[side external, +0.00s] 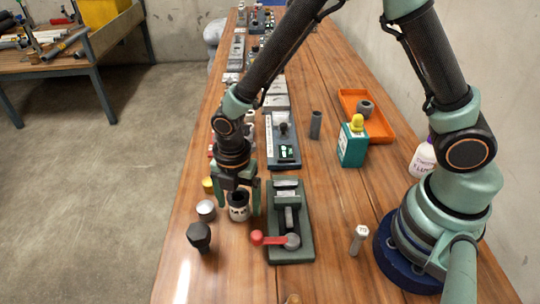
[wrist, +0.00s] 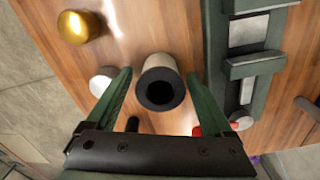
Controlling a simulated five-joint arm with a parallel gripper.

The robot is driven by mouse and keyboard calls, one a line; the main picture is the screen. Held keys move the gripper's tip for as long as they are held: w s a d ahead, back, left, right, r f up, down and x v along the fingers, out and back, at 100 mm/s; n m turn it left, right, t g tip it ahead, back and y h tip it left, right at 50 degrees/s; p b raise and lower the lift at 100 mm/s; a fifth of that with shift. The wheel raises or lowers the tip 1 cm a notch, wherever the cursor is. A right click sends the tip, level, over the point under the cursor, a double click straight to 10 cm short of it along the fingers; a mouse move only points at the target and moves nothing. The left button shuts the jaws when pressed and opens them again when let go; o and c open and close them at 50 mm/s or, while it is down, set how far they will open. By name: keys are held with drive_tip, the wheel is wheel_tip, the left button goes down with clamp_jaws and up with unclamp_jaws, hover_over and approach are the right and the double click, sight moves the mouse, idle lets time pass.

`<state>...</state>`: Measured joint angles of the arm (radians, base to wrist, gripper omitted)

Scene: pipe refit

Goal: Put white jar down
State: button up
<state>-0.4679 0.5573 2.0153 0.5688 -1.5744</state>
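The white jar (side external: 238,212) has dark lettering on its side and stands upright, apparently on the wooden table, left of the green vise. In the wrist view the jar (wrist: 162,62) shows a dark round opening and a pale side. My gripper (side external: 239,205) points down over the jar, with one green finger on each side of it. In the wrist view my gripper (wrist: 158,76) is open, with a narrow gap showing between the jar and each fingertip. The jar's far side and its contact with the table are partly hidden.
The green vise (side external: 288,235) with a red-handled lever is close at right. A silver-topped jar (side external: 205,211), a black knob-like part (side external: 199,237) and a brass-topped piece (side external: 208,185) are close at left. A green bottle (side external: 352,145) and orange tray (side external: 379,128) stand farther right.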

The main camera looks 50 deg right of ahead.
wheel_tip(320, 180, up, 12)
drive_tip(key=f, duration=0.1)
drive_tip(key=s+d+r+m+t, duration=0.2)
drive_tip(key=d+r+m, duration=0.4)
drive_tip(key=m, duration=0.5)
drive_tip(key=s+d+r+m+t, duration=0.3)
drive_tip(key=d+r+m, duration=0.3)
drive_tip(key=d+m, duration=0.5)
drive_tip(key=shift+s+r+m+t, duration=0.2)
drive_tip(key=shift+r+m+t, duration=0.1)
drive_tip(key=shift+m, duration=0.4)
